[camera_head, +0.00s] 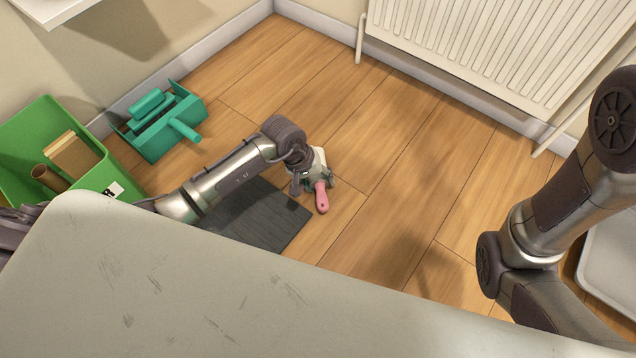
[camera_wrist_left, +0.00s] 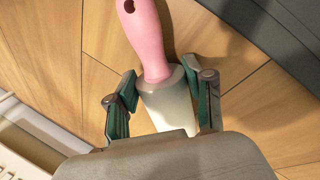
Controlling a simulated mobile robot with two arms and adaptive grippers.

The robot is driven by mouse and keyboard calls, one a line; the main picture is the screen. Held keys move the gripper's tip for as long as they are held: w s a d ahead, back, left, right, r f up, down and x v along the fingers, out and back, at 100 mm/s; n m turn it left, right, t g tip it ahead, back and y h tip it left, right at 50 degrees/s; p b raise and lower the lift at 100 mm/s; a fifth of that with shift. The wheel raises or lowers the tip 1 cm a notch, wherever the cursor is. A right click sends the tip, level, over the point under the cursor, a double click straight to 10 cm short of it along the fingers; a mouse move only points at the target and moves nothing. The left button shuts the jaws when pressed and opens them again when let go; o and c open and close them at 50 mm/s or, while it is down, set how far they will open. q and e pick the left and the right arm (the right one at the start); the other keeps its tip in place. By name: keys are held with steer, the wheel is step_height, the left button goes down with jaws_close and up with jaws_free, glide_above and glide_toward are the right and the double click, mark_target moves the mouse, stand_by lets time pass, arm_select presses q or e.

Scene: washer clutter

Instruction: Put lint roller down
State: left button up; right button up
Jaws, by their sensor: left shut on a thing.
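The lint roller has a pink handle (camera_head: 321,197) and a pale roller head, and it shows at the end of my left arm in the head view. In the left wrist view its pink handle (camera_wrist_left: 147,35) points up and its pale head (camera_wrist_left: 170,106) lies between the fingers. My left gripper (camera_wrist_left: 163,100) is shut on the lint roller near where handle and head join. Part of the head is hidden by the gripper body. The roller is over the wooden floor, right of the dark mat; I cannot tell whether it touches the floor. My right gripper is not in view.
A dark mat (camera_head: 262,226) lies beneath my left arm. A green bin (camera_head: 27,130) with cardboard and a teal dustpan set (camera_head: 165,130) stand at left. A white radiator (camera_head: 500,45) is on the back wall. The floor (camera_head: 400,140) in the middle is clear.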

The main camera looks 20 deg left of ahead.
arm_select(q)
steer(key=shift+f, duration=0.15)
steer(key=o, duration=1.2)
steer(key=p+v, duration=0.9)
steer(key=v, duration=0.3)
steer(key=shift+r, duration=0.25)
